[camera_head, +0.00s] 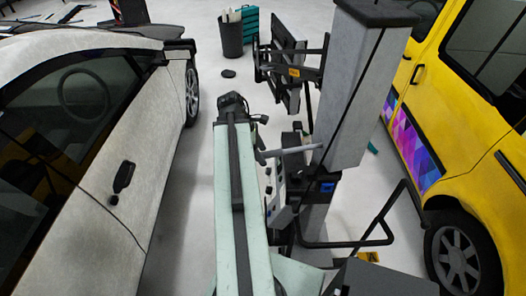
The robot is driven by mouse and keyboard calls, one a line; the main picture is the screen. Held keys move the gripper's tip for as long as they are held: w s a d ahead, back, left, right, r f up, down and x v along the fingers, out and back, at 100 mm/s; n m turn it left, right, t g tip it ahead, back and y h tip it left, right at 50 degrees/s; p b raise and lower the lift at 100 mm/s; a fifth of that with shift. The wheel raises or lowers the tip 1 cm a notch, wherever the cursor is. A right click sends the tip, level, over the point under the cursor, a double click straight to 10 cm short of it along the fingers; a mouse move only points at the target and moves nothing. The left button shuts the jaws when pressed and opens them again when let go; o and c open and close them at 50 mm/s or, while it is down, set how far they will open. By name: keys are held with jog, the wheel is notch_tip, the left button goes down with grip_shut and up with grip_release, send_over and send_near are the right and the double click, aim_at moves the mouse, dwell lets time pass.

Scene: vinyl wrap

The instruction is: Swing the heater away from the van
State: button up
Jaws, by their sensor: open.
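The heater (285,62) is a dark panel in a black frame with a yellow label, at the upper middle. Black brackets hold it beside a tall grey column (356,95) with a dark cap. The yellow van (464,182) stands at the right, with a purple patterned panel (414,150) on its side. The heater is left of the van, apart from it in the picture. A pale green arm with a black strip reaches up the middle, ending in a dark joint left of and below the heater. I cannot make out my gripper's jaws.
A white car (80,130) stands along the left. A control box (284,188) with knobs, a light grey bar (288,151) and a black tubular frame (372,240) lie right of the green arm. A dark bin (231,38) and teal drawers (250,22) stand behind. Floor between car and arm is clear.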

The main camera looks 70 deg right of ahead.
jog(key=p+v, duration=0.7)
jog(key=v, duration=0.1)
jog(key=shift+r, duration=0.25)
jog(key=shift+f, duration=0.1)
jog(key=w+a+f+n+t+h+b, duration=0.1)
jog(key=w+a+f+n+b, duration=0.2)
jog(key=w+a+f+b, duration=0.6)
jog(key=w+a+f+n+t+b, duration=0.1)
jog(key=w+a+f+n+b, duration=0.3)
jog(key=w+a, duration=0.85)
jog(key=w+a+f+m+y+b, duration=0.1)
jog(key=w+a+f+m+b, duration=0.2)
jog(key=a, duration=0.6)
jog(key=w+a+f+m+t+y+b, duration=0.1)
jog(key=w+a+f+m+b, duration=0.2)
jog(key=a, duration=0.6)
jog(key=w+a+f+m+t+b, duration=0.1)
jog(key=w+a+f+m+b, duration=0.2)
jog(key=a, duration=0.6)
jog(key=shift+w+a+f+m+y, duration=0.4)
jog(key=shift+w+f+m, duration=0.55)
jog(key=shift+m, duration=0.25)
